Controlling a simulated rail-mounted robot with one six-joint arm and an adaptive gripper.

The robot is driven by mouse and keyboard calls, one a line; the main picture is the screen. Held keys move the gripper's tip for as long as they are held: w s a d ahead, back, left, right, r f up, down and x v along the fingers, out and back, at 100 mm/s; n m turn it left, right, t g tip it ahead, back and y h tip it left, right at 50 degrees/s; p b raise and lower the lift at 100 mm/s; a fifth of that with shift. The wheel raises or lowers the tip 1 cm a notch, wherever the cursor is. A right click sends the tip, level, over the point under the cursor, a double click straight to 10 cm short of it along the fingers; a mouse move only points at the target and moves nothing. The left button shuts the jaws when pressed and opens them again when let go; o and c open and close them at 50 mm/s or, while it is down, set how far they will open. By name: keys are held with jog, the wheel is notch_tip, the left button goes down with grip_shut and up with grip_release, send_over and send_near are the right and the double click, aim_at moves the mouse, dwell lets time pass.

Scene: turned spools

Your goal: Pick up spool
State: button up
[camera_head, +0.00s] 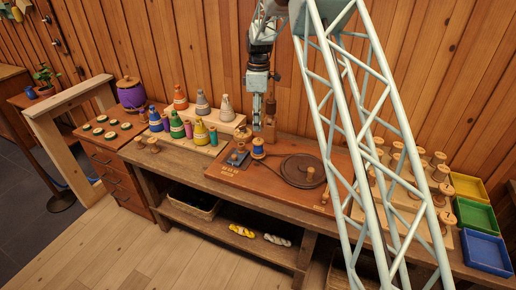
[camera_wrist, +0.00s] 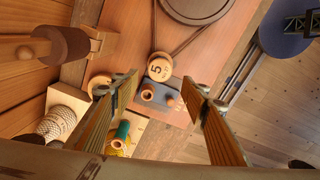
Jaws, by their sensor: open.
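My gripper (camera_head: 264,126) is open above the winding board, its two wood-faced fingers pointing down. In the wrist view my gripper (camera_wrist: 160,86) shows its fingers spread apart with nothing held between them. Several bare wooden spools (camera_head: 440,172) stand on a rack at the right.
A blue-grey block (camera_head: 238,156) sits beside the blue spool; it also shows in the wrist view (camera_wrist: 160,97). A dark wheel (camera_head: 302,170) lies to the right. Coloured thread cones (camera_head: 201,134) stand left. Yellow, green and blue trays (camera_head: 486,252) are at far right.

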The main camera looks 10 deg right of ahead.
aim_at(258, 141)
jog(key=shift+f, duration=4.15)
jog(key=shift+f, duration=0.1)
jog(key=shift+a+f+b, duration=0.15)
jog(key=shift+f+b, duration=0.3)
jog(key=shift+f, duration=2.05)
jog(key=shift+c, duration=0.9)
jog(key=c, duration=0.6)
